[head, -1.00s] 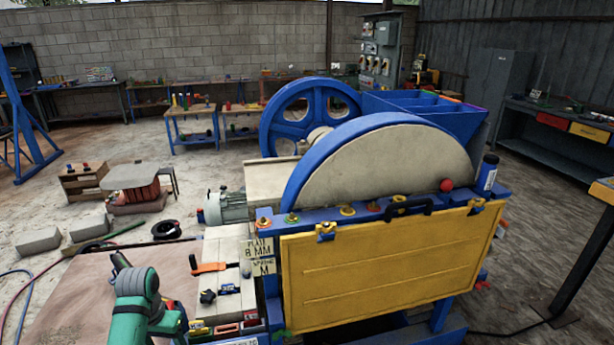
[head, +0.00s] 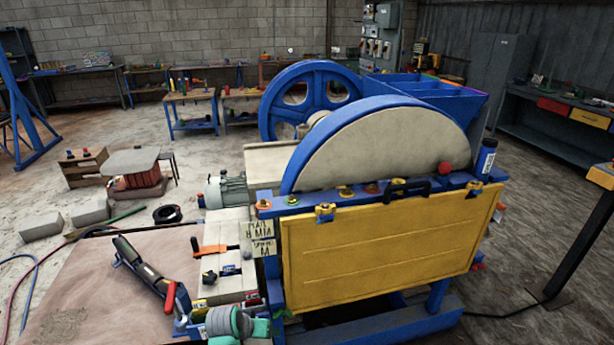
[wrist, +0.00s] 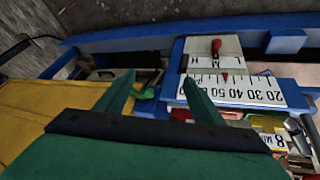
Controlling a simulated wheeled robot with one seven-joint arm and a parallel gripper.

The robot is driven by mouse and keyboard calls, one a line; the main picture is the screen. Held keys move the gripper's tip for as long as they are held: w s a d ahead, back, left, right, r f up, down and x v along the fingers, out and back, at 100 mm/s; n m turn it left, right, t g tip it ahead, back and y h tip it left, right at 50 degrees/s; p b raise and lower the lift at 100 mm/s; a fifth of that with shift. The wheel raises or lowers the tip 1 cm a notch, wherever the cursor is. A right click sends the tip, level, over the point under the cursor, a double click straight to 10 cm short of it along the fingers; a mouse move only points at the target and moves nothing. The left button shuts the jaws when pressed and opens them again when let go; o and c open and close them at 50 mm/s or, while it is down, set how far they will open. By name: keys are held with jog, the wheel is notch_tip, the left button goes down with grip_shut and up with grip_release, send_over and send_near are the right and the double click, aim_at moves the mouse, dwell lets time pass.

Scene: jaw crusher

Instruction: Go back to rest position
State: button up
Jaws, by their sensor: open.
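My gripper (wrist: 160,88) shows in the wrist view as two green fingers, spread apart with nothing between them. They point toward the blue frame of the crusher, with the yellow guard panel (wrist: 45,105) to their left. A white number scale (wrist: 238,90) and a plate with a red-knobbed lever (wrist: 216,48) lie beyond and right of the fingertips. In the head view, a grey and green part of my arm shows at the bottom, beside the crusher's left end; the fingers cannot be made out there. The jaw crusher (head: 385,150) stands with its yellow guard panel (head: 390,245) closed over its front.
An orange-handled clamp (head: 215,250) lies on the pale ledge. A yellow-topped post (head: 600,176) stands at the right. Open floor (head: 540,230) lies right of the crusher.

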jog(key=s+d+f+n+t+h, duration=0.1)
jog(key=s+d+f+t, duration=0.2)
jog(key=d, duration=0.6)
jog(key=s+d+f+n+t, duration=0.1)
jog(key=s+d+f+t, duration=0.1)
jog(key=s+d, duration=0.5)
jog(key=s+d+n+t+y, duration=0.1)
jog(key=s+d, duration=0.4)
jog(key=s+a+r+t+y, duration=0.1)
jog(key=s+r, duration=0.1)
jog(key=s, duration=0.7)
jog(key=s+a+r+t+y, duration=0.1)
jog(key=s+r, duration=0.1)
jog(key=s, duration=0.6)
jog(key=s+a+r+m+t, duration=0.2)
jog(key=s+a+r, duration=0.3)
jog(key=s+r, duration=0.8)
jog(key=shift+r, duration=0.15)
